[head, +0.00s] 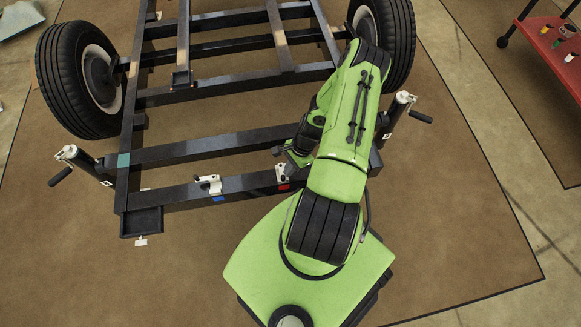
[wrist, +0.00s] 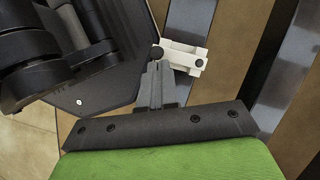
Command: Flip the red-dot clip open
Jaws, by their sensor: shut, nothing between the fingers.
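The red-dot clip (head: 281,173) is a small cream-white piece on the dark rear crossbeam, above a red mark (head: 284,187). My green arm partly covers its surroundings in the head view. In the wrist view the white clip (wrist: 184,57) lies just beyond my fingertips, with a dark round knob at its left end. My gripper (wrist: 155,70) is shut and empty, its tips close to the clip's left end; whether they touch it I cannot tell. In the head view my gripper (head: 280,151) is just above the clip. Whether the clip is open or closed is unclear.
A similar white clip (head: 208,184) with a blue mark (head: 218,199) sits farther left on the same crossbeam (head: 242,183). Trailer jacks stand at left (head: 70,155) and right (head: 402,100). Wheels flank the frame. Brown floor is clear at right; a red cart (head: 556,45) stands beyond.

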